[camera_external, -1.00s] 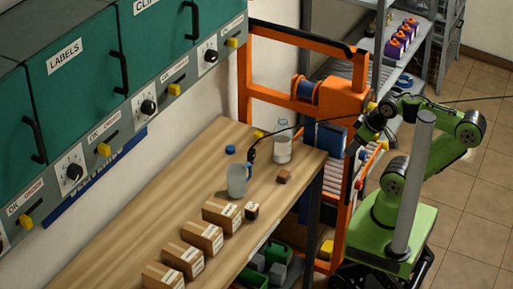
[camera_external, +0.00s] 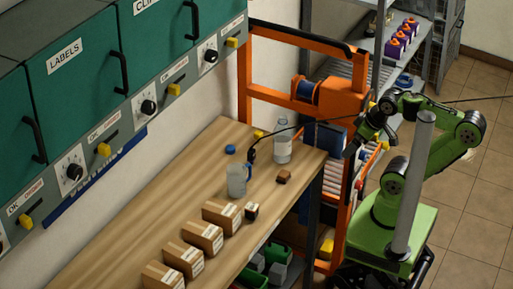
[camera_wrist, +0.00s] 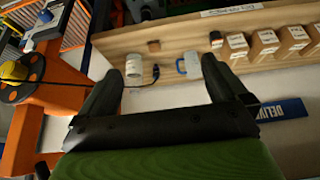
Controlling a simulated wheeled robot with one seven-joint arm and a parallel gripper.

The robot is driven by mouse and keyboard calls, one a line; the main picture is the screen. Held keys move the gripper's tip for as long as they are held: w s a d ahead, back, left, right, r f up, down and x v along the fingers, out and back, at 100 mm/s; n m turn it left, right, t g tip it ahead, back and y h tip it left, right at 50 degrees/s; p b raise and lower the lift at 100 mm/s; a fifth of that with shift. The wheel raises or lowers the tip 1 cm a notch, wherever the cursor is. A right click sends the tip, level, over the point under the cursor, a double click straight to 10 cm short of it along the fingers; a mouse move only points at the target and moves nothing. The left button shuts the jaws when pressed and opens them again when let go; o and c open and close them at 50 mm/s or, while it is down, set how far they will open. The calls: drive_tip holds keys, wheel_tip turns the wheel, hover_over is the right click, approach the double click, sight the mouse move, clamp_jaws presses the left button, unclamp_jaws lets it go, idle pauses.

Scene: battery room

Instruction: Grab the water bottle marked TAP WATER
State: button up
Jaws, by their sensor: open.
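A clear bottle with a pale label (camera_external: 283,149) stands upright near the far right end of the wooden workbench. The label's words are too small to read. A pale bottle-like container (camera_wrist: 134,69), probably the same one, shows between my finger tips in the wrist view, well beyond them. My gripper (camera_external: 352,150) is off the bench's right end, apart from the bottle. In the wrist view my gripper (camera_wrist: 161,72) has its two dark fingers spread wide with nothing between them.
A black cable (camera_external: 268,136) runs beside the bottle. An orange frame (camera_external: 345,190) rises near the bench's right end.

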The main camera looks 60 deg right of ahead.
wheel_tip(320, 180, up, 4)
drive_tip(key=w+d+f+m+y+p, duration=0.3)
drive_tip(key=w+f+m, duration=0.2)
drive_tip(key=w+m, duration=0.4)
drive_tip(key=w+d+f+m+y+p, duration=0.3)
drive_tip(key=w+f+m+y, duration=0.1)
drive_tip(key=w+m, duration=0.45)
drive_tip(key=w+d+r+m+t+p, duration=0.2)
drive_tip(key=d+r+m+t, duration=0.8)
drive_tip(key=d+m, duration=0.35)
approach(278, 140)
drive_tip(key=shift+t+y, duration=0.3)
drive_tip(key=shift+y, duration=0.1)
drive_tip(key=s+d+f, duration=0.2)
drive_tip(key=d, duration=0.1)
drive_tip(key=s+d+f, duration=0.1)
drive_tip(key=d, duration=0.1)
drive_tip(key=shift+s+f, duration=0.15)
drive_tip(key=shift+f, duration=0.05)
drive_tip(key=p+x, duration=0.1)
drive_tip(key=x, duration=1.4)
drive_tip(key=shift+w, duration=0.3)
drive_tip(key=shift+s+r, duration=0.1)
